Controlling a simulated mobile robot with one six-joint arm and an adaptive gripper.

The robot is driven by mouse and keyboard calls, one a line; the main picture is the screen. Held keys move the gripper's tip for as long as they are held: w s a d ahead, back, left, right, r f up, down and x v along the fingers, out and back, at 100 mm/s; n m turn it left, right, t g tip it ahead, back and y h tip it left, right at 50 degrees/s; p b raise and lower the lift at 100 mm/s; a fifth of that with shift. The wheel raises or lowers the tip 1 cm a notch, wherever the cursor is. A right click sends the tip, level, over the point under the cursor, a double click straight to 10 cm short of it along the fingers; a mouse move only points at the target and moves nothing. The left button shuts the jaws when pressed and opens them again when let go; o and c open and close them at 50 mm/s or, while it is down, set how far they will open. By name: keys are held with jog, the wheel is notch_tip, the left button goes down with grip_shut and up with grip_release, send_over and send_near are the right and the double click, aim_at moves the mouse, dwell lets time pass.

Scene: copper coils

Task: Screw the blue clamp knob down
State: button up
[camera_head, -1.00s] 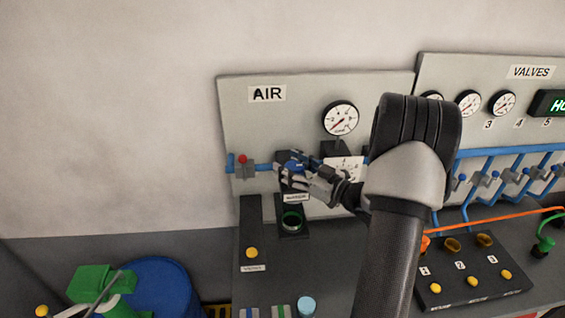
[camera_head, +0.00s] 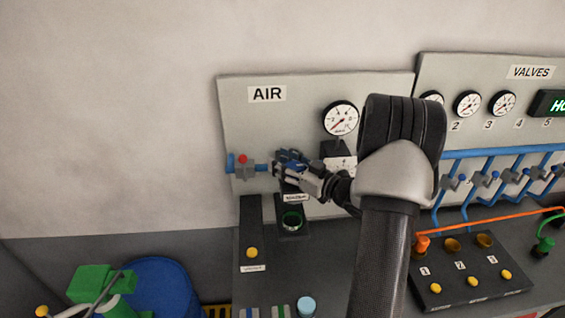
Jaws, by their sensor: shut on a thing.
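The blue clamp knob (camera_head: 284,156) is at the AIR panel, mostly hidden by my gripper's fingers. My gripper (camera_head: 283,164) reaches in from the right and is shut on the knob. My arm covers the right part of the AIR panel.
The AIR panel (camera_head: 300,95) has a gauge (camera_head: 340,118) above my gripper and a red-knobbed valve (camera_head: 243,162) on the blue pipe to its left. The valve panel (camera_head: 480,70) and a button box (camera_head: 466,275) are at the right. A blue drum (camera_head: 165,285) stands at lower left.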

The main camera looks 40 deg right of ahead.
jog(key=shift+c, duration=1.3)
jog(key=shift+f+h, duration=0.1)
jog(key=shift+h, duration=0.2)
jog(key=shift+m, duration=0.3)
